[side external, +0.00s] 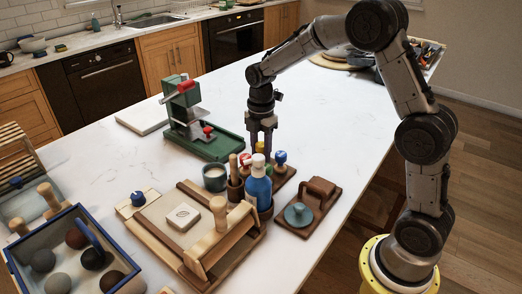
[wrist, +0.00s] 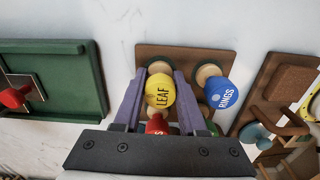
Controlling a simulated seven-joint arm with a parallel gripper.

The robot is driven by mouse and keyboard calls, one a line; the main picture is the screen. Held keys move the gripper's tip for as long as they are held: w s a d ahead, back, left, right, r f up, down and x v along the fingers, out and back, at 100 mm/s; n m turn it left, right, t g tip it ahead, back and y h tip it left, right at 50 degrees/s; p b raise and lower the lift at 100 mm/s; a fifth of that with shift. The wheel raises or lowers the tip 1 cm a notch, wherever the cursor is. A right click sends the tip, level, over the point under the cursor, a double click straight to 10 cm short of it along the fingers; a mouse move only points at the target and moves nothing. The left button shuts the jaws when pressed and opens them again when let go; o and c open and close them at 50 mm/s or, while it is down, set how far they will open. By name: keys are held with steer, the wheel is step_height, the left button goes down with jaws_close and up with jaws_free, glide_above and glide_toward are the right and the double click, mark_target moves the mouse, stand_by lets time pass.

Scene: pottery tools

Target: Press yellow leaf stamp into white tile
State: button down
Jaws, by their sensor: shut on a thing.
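The yellow leaf stamp (wrist: 160,91), with LEAF on its round top, stands at the brown stamp board (wrist: 185,53) in the wrist view. My gripper (wrist: 157,77) is shut on it, one purple finger on each side. In the side view my gripper (side external: 261,143) points down over the board, with the yellow top (side external: 260,147) between its fingers. I cannot tell whether the stamp's base still touches the board. The white tile (side external: 183,217) lies on a framed beige work board at the front, with a faint leaf-like outline on top.
A blue RINGS stamp (wrist: 222,93) and a red stamp (wrist: 157,124) stand close beside the yellow one; a green one is partly hidden. A green press (side external: 190,125) is behind left.

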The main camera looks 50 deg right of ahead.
steer(key=shift+f, duration=0.15)
steer(key=shift+c, duration=1.9)
jaws_free()
